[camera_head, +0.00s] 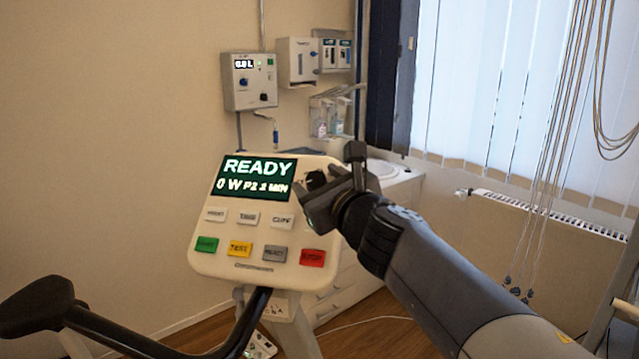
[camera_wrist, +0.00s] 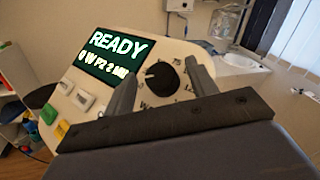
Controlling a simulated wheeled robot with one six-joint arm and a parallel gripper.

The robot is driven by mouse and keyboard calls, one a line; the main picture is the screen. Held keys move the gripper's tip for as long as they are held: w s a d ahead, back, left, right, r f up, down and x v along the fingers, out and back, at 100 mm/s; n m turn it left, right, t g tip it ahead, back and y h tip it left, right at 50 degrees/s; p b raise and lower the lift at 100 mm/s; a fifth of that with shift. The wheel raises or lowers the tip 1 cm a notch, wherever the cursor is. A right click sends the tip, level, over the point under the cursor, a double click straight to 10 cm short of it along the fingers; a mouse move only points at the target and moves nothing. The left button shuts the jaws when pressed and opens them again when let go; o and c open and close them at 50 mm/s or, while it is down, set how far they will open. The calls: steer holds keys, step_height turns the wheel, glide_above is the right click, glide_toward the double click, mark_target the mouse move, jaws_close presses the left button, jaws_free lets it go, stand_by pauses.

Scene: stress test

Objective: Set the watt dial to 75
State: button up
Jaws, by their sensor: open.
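The watt dial is a black round knob (camera_wrist: 160,78) on the upper right of the cream console, with small markings around it. In the head view the dial (camera_head: 316,180) is partly hidden by my gripper. My gripper (camera_head: 318,200) is open at the console's right side. In the wrist view its two fingers (camera_wrist: 160,85) stand left and right of the dial, apart from each other; I cannot tell whether either touches it. The console's screen (camera_head: 252,178) reads READY and 0 W, with smaller text beside it.
Grey, green, yellow and red buttons (camera_head: 240,248) sit on the console below the screen. A black handlebar (camera_head: 250,325) curves in front. A white cabinet (camera_head: 395,185) and a radiator (camera_head: 550,213) stand behind. Cords (camera_head: 560,130) hang at the right. Wall units (camera_head: 250,80) are at the back.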

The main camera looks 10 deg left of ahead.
steer(key=c, duration=1)
steer(key=shift+o, duration=0.2)
steer(key=shift+f+t+b, duration=0.2)
steer(key=shift+t+b, duration=0.1)
steer(key=shift+b, duration=0.6)
